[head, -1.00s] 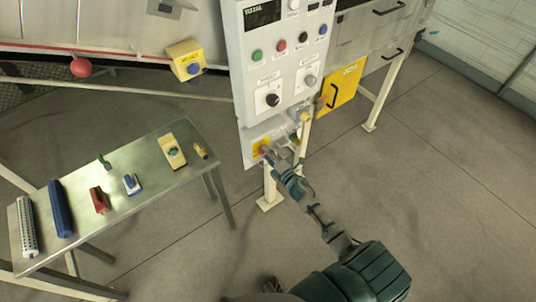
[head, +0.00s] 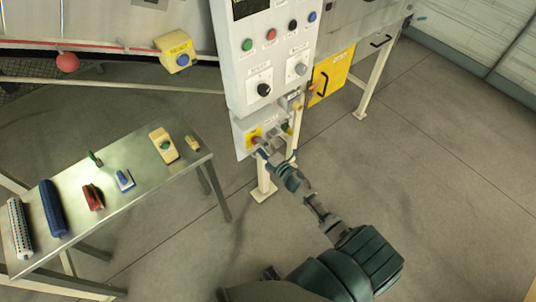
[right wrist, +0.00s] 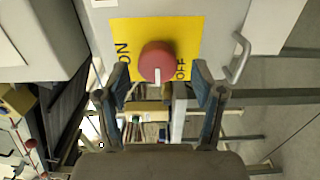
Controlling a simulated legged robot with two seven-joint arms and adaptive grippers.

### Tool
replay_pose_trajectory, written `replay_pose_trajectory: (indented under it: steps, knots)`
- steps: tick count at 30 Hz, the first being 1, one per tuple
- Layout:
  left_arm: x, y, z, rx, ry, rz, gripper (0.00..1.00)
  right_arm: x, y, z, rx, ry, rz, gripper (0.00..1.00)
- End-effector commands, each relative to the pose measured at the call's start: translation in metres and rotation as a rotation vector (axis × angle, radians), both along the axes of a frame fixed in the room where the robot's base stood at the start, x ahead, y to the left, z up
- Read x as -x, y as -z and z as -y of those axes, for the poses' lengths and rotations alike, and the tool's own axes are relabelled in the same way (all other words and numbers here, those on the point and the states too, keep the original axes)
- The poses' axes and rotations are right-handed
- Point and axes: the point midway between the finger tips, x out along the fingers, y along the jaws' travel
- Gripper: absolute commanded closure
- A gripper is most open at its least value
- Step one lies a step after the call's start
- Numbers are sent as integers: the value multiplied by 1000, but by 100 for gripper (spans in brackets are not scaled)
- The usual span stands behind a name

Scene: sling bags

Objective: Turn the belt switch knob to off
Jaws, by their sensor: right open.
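The belt switch is a red round knob (right wrist: 157,62) on a yellow plate (right wrist: 190,28) in the right wrist view. ON is printed left of the knob and OFF right of it. A white mark on the knob points toward the bottom of that view. In the head view the yellow plate (head: 253,134) sits low on the grey control cabinet. My right gripper (right wrist: 164,78) is open, with one finger on each side of the knob; contact does not show. In the head view it (head: 266,152) is in front of the plate. My left gripper is out of view.
The cabinet (head: 238,80) carries several buttons and a black knob (head: 264,89) above the switch. A metal handle (right wrist: 238,58) lies right of the plate. A steel table (head: 125,205) with several small items stands at left. A yellow box (head: 332,78) hangs behind the cabinet. Floor at right is clear.

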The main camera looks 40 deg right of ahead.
Motion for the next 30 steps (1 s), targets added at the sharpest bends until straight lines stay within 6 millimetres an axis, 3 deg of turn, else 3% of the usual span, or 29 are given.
replay_pose_trajectory:
  steps: [9, 15, 30]
  knots:
    - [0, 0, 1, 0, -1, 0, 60, 70, 2, 4, 0, -1, -5, 32]
    - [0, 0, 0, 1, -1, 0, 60, 99, 2, 4, 1, -2, -4, 32]
    - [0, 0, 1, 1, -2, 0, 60, 106, 1, 6, 2, -2, -3, 32]
